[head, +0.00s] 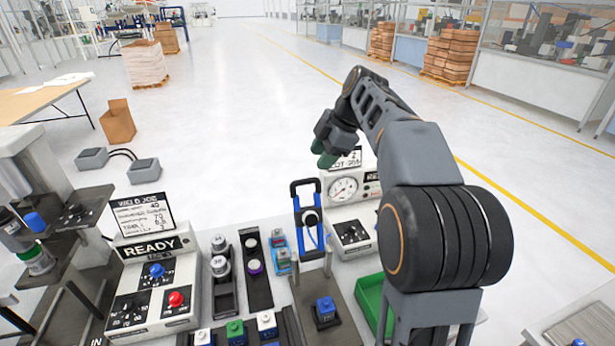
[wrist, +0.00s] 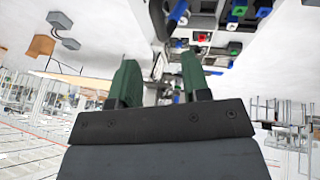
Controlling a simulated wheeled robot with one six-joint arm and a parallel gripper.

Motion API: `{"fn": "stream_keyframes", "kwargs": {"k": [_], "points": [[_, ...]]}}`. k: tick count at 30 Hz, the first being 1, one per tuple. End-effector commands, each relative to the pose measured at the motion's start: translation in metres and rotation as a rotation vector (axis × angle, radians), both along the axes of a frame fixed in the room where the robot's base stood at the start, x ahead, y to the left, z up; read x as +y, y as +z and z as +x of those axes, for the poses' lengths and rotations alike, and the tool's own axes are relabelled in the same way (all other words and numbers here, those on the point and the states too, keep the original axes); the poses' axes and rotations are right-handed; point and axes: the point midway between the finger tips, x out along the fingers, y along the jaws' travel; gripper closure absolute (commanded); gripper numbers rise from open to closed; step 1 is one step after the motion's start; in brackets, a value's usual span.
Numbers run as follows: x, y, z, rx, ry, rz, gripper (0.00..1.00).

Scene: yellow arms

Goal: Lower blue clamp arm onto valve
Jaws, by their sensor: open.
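My gripper (head: 326,155) is raised above the far side of the workbench, its dark green fingers pointing down. In the wrist view my gripper (wrist: 160,78) is open, with nothing between its fingers. A blue and black upright frame (head: 296,207), which looks like the clamp arm, stands on the bench just below and left of the gripper, apart from it. A round black part shows inside the frame. I cannot tell for sure which part is the valve. A blue bar (wrist: 177,14) at the top of the wrist view may belong to the same frame.
A white gauge box (head: 343,190) stands right of the frame, partly behind my arm. A green tray (head: 369,297) is at the front right. A READY panel (head: 150,247) with blue and red knobs is at the left. A blue block (head: 325,308) sits on a dark base.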

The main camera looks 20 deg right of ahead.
Motion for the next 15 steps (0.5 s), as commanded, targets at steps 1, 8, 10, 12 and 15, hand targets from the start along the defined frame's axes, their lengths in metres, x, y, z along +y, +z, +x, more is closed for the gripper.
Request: {"fn": "stream_keyframes", "kwargs": {"k": [1,8,10,12,15], "points": [[0.004,-0.009,0.002,0.004,0.002,0.001,0.57],[0.019,-0.044,0.011,0.003,0.001,0.001,0.57],[0.023,-0.052,0.014,0.002,0.000,0.001,0.57],[0.025,-0.058,0.016,0.002,-0.001,0.001,0.57],[0.028,-0.065,0.017,0.001,-0.002,0.000,0.57]]}}
